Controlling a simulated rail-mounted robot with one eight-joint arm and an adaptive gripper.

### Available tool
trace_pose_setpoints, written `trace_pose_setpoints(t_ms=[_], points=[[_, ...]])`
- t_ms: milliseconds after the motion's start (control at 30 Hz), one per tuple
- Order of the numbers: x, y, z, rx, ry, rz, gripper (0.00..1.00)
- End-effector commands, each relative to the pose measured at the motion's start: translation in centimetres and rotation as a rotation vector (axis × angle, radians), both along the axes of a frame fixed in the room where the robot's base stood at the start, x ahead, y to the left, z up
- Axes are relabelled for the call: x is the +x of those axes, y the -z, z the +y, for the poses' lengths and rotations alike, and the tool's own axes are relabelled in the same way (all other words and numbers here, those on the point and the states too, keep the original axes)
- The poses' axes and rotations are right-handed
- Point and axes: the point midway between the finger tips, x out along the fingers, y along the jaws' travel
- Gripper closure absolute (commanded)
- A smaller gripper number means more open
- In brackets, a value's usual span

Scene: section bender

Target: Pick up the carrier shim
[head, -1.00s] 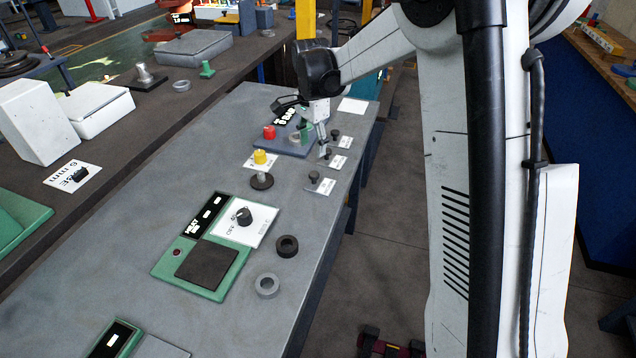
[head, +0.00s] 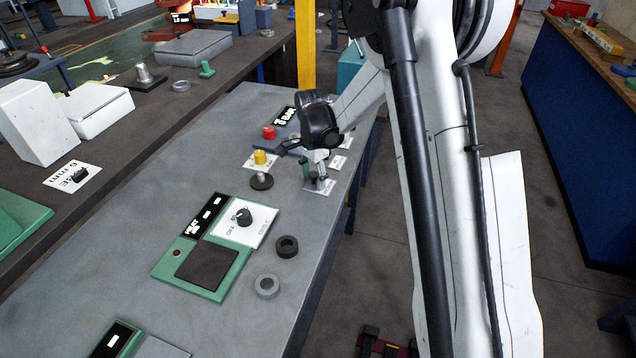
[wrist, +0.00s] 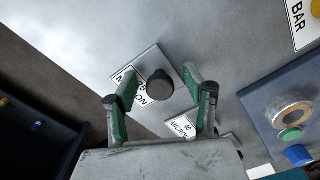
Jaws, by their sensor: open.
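No part reads plainly as "carrier shim". The likeliest is a thin grey plate (wrist: 180,97) with a dark round knob (wrist: 161,85) and a white label ending in "MICRON", on the grey bench. My gripper (wrist: 160,78) is open, with its green-padded fingers either side of the knob in the wrist view. I cannot tell the remaining height. In the head view my gripper (head: 318,182) is over the nearest label plate (head: 322,191) and hides most of its knob. A neighbouring plate marked "40 MICRON" (wrist: 181,125) is partly hidden by a finger.
A blue-grey block (wrist: 258,100) with a metal ring (wrist: 293,115) lies to the right. A yellow-topped post (head: 261,158) stands left of my gripper. The green-framed heater panel (head: 208,272) and two loose rings are nearer. The bench edge is close on the right.

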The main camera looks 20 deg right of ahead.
Motion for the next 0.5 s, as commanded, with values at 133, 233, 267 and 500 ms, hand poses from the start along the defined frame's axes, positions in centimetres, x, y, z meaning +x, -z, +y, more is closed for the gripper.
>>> trace_pose_setpoints(t_ms=[133, 233, 267, 500], points=[[-0.01, 0.09, 0.0, 0.0, 0.0, 0.0, 0.53], [-0.01, 0.08, 0.0, 0.0, 0.0, 0.0, 0.56], [-0.01, 0.08, 0.0, 0.0, 0.0, 0.0, 0.6], [0.0, 0.06, 0.0, 0.0, 0.0, 0.0, 0.92]])
